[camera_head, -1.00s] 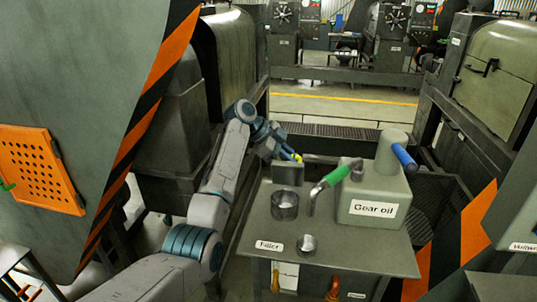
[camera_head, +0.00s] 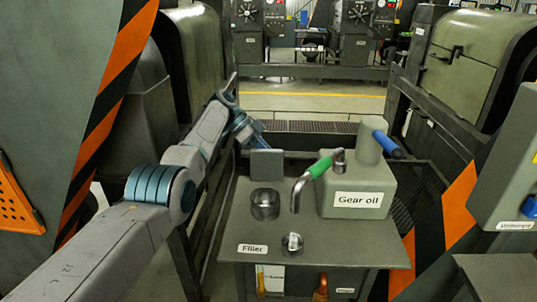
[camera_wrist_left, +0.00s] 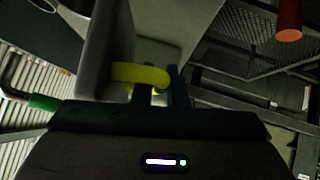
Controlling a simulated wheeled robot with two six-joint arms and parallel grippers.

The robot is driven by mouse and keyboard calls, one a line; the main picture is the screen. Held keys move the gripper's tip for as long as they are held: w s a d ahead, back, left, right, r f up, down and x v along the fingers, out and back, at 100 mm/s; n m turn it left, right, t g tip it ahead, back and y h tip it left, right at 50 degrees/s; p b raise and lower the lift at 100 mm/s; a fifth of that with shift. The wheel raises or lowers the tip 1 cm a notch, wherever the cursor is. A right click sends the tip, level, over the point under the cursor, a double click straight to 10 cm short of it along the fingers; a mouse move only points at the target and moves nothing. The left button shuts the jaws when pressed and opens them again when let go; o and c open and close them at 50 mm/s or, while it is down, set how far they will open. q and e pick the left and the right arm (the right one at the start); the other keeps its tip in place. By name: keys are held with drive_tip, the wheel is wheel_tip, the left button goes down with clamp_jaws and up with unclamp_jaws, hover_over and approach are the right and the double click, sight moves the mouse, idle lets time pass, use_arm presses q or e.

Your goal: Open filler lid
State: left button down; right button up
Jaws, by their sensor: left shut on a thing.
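The filler lid (camera_head: 266,164) is a dark grey plate standing upright behind the round open filler neck (camera_head: 264,204) in the head view. The neck is uncovered, above the "Filler" label (camera_head: 252,249). My left gripper (camera_head: 250,131) is behind the lid, its fingertips mostly hidden there. In the left wrist view, my left gripper (camera_wrist_left: 160,86) is shut on the lid's yellow handle (camera_wrist_left: 140,74). The lid's grey plate (camera_wrist_left: 98,60) shows beside the handle. My right gripper is not in view.
A grey "Gear oil" box (camera_head: 357,192) with a blue handle (camera_head: 388,144) stands right of the neck. A bent pipe with a green grip (camera_head: 320,167) rises between them. A small metal cup (camera_head: 292,243) stands in front. The tabletop's front right is clear.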

use_arm(q)
drive_tip(key=shift+f, duration=0.2)
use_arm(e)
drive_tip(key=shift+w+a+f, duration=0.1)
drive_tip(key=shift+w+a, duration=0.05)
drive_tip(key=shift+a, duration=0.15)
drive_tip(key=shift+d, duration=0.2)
use_arm(q)
drive_tip(key=c, duration=1.7)
unclamp_jaws()
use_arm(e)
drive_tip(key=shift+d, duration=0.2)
use_arm(q)
drive_tip(key=shift+r, duration=0.1)
